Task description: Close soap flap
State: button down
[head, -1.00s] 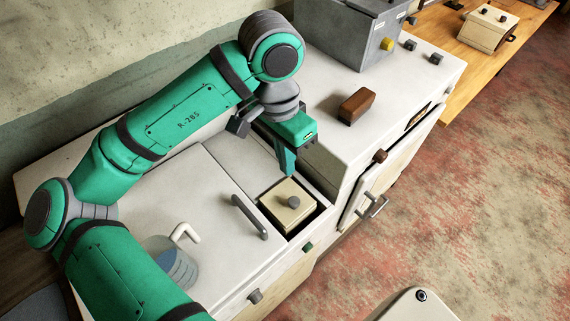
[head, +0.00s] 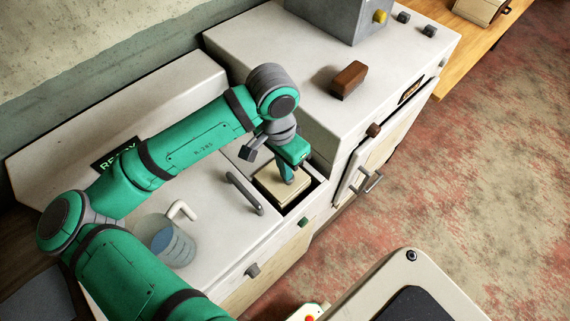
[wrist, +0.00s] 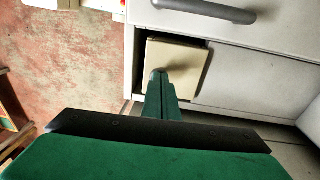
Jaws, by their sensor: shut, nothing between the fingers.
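The soap flap (head: 281,190) is a small cream square plate over a dark recess in the white machine top. Dark gaps show along its edges, and I cannot tell its exact tilt. In the wrist view the fingertips (wrist: 158,75) overlap the flap and hide the knob. I cannot tell whether they touch it.
A grey bar handle (head: 244,193) stands just left of the flap. A clear jug (head: 160,247) of bluish liquid stands further left. To the right is a higher white cabinet (head: 315,65) with a brown block (head: 348,79) on top. A green button (head: 303,222) is on the front.

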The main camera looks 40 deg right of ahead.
jog(key=shift+s+f, duration=0.15)
jog(key=shift+f, duration=0.1)
jog(key=shift+r, duration=0.1)
dwell(0.3)
notch_tip(320, 180, up, 14)
jog(key=shift+a, duration=0.35)
